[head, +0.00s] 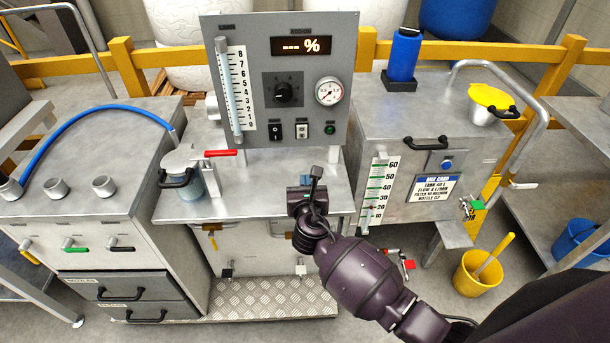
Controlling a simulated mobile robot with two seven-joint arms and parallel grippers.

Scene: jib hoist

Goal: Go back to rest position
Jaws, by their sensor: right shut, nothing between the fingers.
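My right gripper (312,186) shows in the middle of the head view, with its dark arm coming in from the lower right. It is shut and empty, in front of the front edge of the middle metal bench (262,172), below the grey control panel (284,85). I cannot tell its exact height above the bench; it looks apart from the panel. It hides part of the bench's front. My left gripper is not in view.
A lidded jar with a red-handled valve (190,172) stands on the bench's left. A blue hose (95,110) runs over the left cabinet. On the right are a tank cabinet (400,120) with a yellow funnel (489,97), and a yellow bucket (478,274) on the floor. Yellow rails (180,57) run behind.

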